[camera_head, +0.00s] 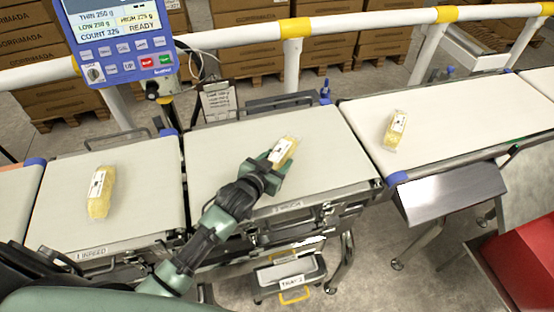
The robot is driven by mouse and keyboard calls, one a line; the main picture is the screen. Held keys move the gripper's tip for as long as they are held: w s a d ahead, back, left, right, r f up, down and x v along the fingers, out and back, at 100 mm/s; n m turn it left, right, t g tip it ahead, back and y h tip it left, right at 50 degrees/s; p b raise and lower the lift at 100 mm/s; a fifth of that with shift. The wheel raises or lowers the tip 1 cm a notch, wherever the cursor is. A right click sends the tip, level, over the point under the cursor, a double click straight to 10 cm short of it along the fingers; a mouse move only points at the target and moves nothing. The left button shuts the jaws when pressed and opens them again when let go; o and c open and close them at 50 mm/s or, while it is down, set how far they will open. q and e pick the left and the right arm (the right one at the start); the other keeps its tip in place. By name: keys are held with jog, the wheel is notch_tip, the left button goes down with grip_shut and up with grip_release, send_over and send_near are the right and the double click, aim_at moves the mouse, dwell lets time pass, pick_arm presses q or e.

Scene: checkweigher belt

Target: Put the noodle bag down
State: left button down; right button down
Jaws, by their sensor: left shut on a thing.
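My left gripper (272,168) reaches in from the lower left over the middle belt (325,150). It is shut on a noodle bag (284,150), a clear pack with yellow noodles and a white label. The bag sticks out beyond the fingers, and its near end is hidden by the gripper. I cannot tell whether the bag touches the belt. A second noodle bag (101,192) lies on the left belt (58,200). A third noodle bag (395,129) lies on the right belt (460,115). My right gripper is not in view.
A blue control panel (120,35) stands at the upper left. A white and yellow rail (370,22) runs behind the belts. A grey sloped plate (450,190) and a red box (520,262) are at the right. A tray (290,275) sits below the middle belt.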

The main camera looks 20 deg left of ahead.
pick_arm(q)
jog(key=shift+f, duration=0.15)
jog(key=c, duration=0.6)
grip_release()
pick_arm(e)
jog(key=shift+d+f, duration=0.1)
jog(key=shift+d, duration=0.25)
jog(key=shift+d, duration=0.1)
pick_arm(q)
jog(key=shift+s+r, duration=0.2)
jog(key=b+v, duration=0.1)
jog(key=v, duration=1)
jog(key=shift+s+r, duration=0.2)
jog(key=shift+s, duration=0.1)
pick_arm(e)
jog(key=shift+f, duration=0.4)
